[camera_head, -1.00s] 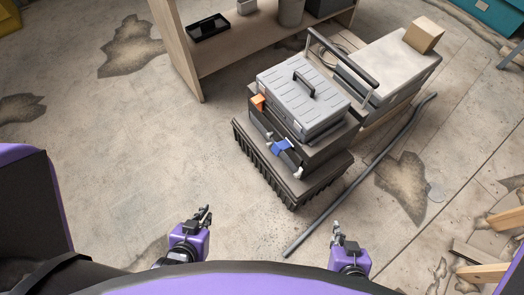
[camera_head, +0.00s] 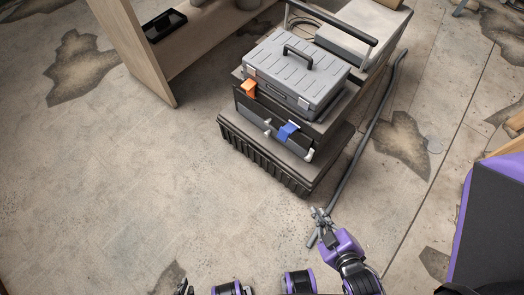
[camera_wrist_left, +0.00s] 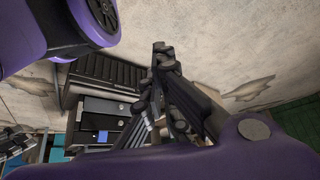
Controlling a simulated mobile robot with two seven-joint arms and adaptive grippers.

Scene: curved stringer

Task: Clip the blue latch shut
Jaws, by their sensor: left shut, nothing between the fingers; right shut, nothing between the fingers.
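The blue latch (camera_head: 288,131) is on the front of the dark case in the middle of the stack, towards its right end. Whether it is clipped down is too small to tell. A blue patch, likely the same latch, shows in the left wrist view (camera_wrist_left: 102,136). My right gripper (camera_head: 318,212) is shut and empty, in front of the stack and below its right corner, apart from the latch. My left gripper (camera_wrist_left: 160,55) is shut and empty in the left wrist view; in the head view only a dark tip shows at the bottom edge.
An orange latch (camera_head: 249,88) sits left of the blue one. A grey toolbox (camera_head: 296,66) lies on top, a black ribbed base (camera_head: 240,150) below. A dark hose (camera_head: 365,135) runs along the right. A wooden shelf (camera_head: 135,50) stands at left. Floor in front is clear.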

